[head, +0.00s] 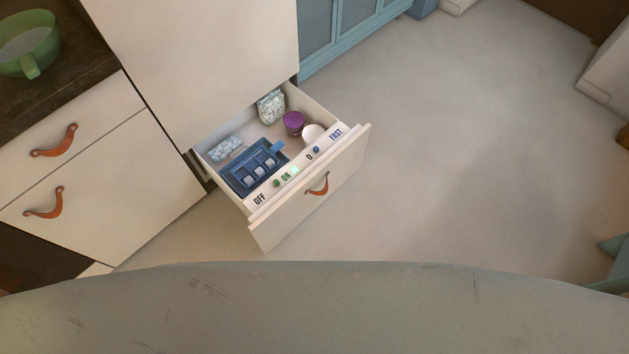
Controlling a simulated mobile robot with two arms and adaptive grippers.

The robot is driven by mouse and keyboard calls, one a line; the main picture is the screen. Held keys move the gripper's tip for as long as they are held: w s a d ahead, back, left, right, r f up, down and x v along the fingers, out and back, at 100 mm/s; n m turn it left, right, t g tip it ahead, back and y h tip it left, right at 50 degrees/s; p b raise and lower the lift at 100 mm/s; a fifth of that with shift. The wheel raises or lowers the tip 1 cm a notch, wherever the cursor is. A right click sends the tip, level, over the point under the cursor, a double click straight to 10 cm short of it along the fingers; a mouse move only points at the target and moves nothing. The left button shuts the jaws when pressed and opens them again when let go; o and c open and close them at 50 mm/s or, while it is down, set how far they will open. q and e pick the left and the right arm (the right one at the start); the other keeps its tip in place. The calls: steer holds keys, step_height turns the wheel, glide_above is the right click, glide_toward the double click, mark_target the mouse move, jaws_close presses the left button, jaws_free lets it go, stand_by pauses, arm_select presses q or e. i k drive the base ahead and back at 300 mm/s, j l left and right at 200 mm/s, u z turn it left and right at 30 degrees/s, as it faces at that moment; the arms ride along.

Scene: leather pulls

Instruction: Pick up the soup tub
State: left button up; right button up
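An open drawer (325,108) holds several items. At its right end stand a purple round tub (293,122) and a white round tub (313,132), close together. I cannot tell from this view which of them is the soup tub. The drawer's front panel hides the lower part of the white tub. Neither of my grippers is in view.
The drawer also holds a blue ice tray (240,177) and two clear bags, one at the back (271,106) and one at left (227,148). The drawer front has an orange pull (318,184). A green cup (29,45) stands on the counter.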

mark_target(309, 132)
steer(key=u, duration=1.5)
steer(key=z, duration=1.45)
steer(key=l+u, duration=0.1)
steer(key=u, duration=0.25)
steer(key=l+u, duration=0.1)
steer(key=u, duration=0.3)
steer(key=l+u, duration=0.1)
steer(key=u, duration=0.25)
steer(key=l+u, duration=0.2)
steer(key=l, duration=0.25)
steer(key=l+u, duration=0.2)
steer(key=l, duration=0.2)
steer(key=k+l+u, duration=0.2)
steer(key=l, duration=0.25)
steer(key=l+u, duration=0.2)
steer(key=l, duration=0.2)
steer(key=k, duration=0.05)
